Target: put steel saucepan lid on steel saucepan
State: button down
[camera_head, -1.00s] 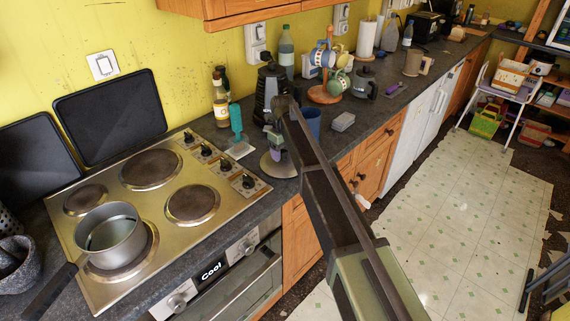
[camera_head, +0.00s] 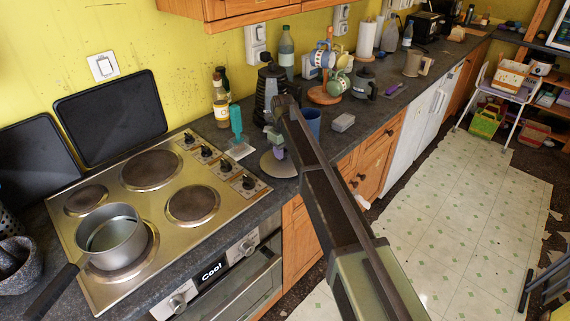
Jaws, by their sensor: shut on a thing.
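The steel saucepan (camera_head: 111,237) stands open on the front-left burner of the hob, with its dark handle pointing to the lower left. The steel saucepan lid (camera_head: 277,167) is a round grey disc at the counter's front edge, right of the hob. My gripper (camera_head: 277,147) is over the lid and shut on it, near its purple-grey knob. My arm hides part of the gripper and the lid's right side. I cannot tell whether the lid touches the counter.
The hob's other burners are bare. A stone mortar (camera_head: 17,262) sits left of the saucepan.

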jog(key=shift+r, duration=0.2)
jog(key=shift+r+p, duration=1.7)
jog(key=shift+p, duration=0.15)
notch_tip(320, 180, up, 11)
jog(key=p, duration=1.1)
jog(key=s+a+f+n+b, duration=0.1)
jog(key=s+a+n, duration=0.2)
jog(key=s+a, duration=1.6)
jog(key=s+a+f+n+b, duration=0.2)
jog(key=s+a+n, duration=0.1)
jog(key=s+a, duration=1.7)
jog(key=shift+a+f, duration=0.25)
jog(key=shift+a, duration=1)
